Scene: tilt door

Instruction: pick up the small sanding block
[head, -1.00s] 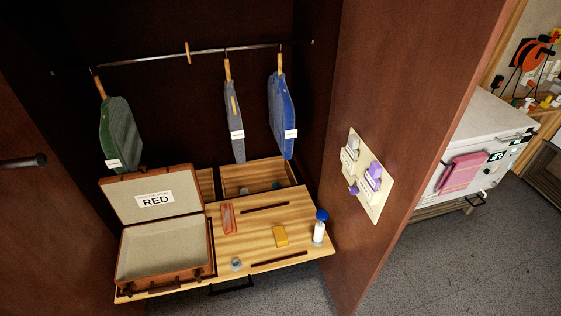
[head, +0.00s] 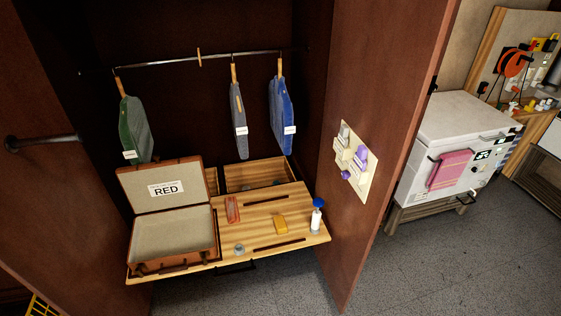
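A small yellow-orange block (head: 280,224), which looks like the sanding block, lies on the wooden shelf board (head: 262,212) inside the open cabinet. It lies right of centre on the board, between two dark slots, with clear wood around it. Neither of my grippers is in the head view, and nothing is touching the block.
An open brown case (head: 172,239) labelled RED stands left on the board. A reddish item (head: 232,208), a small grey round piece (head: 239,249) and a blue-capped white bottle (head: 317,216) share it. Garments (head: 282,115) hang above. Cabinet doors (head: 385,120) stand at both sides.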

